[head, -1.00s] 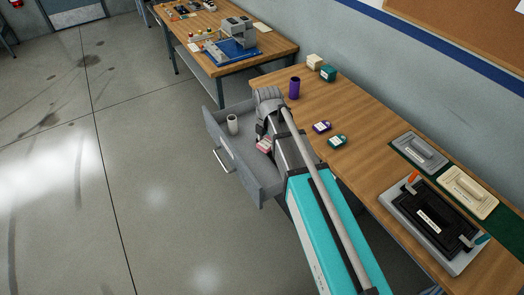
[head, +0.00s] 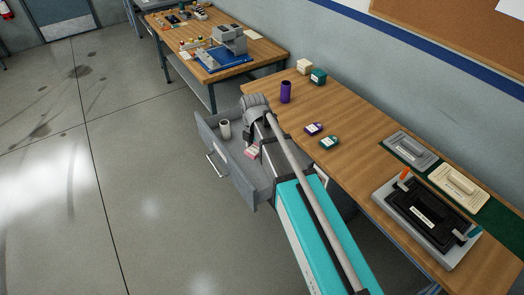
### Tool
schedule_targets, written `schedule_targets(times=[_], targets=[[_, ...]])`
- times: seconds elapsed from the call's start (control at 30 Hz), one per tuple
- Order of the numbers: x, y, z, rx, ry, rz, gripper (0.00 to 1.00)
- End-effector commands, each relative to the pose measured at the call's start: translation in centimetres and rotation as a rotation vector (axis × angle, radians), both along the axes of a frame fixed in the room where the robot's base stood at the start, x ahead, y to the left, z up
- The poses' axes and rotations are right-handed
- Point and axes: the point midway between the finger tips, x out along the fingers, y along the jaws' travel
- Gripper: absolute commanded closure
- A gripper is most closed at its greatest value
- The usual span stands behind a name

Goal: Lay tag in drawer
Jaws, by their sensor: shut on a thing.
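The grey drawer (head: 209,148) stands pulled out from the workbench on its left side. A small red and white tag (head: 252,153) shows inside the drawer's outline, below my gripper. My gripper (head: 253,144) points down over the drawer and is shut on the red tag. The fingertips are small and partly hidden by the arm. Whether the tag touches the drawer floor I cannot tell. A purple tag (head: 314,129) and a teal tag (head: 329,142) lie on the workbench, to the right of my arm.
A pale cup (head: 225,129) stands in the drawer's far part, left of my gripper. A purple cylinder (head: 286,92) and two small boxes, cream (head: 304,66) and teal (head: 318,76), stand on the workbench (head: 352,150). A black-and-grey clamp fixture (head: 425,220) sits nearer.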

Motion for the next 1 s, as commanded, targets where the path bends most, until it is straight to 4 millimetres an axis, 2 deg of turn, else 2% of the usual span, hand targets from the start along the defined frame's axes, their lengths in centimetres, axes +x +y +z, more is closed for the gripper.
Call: schedule_targets(times=[0.03, 1.0], targets=[[0.6, 0.2, -1.1, 0.000, 0.000, -0.008, 0.81], [11.1, 3.4, -16.3, 0.000, 0.000, -0.253, 0.81]])
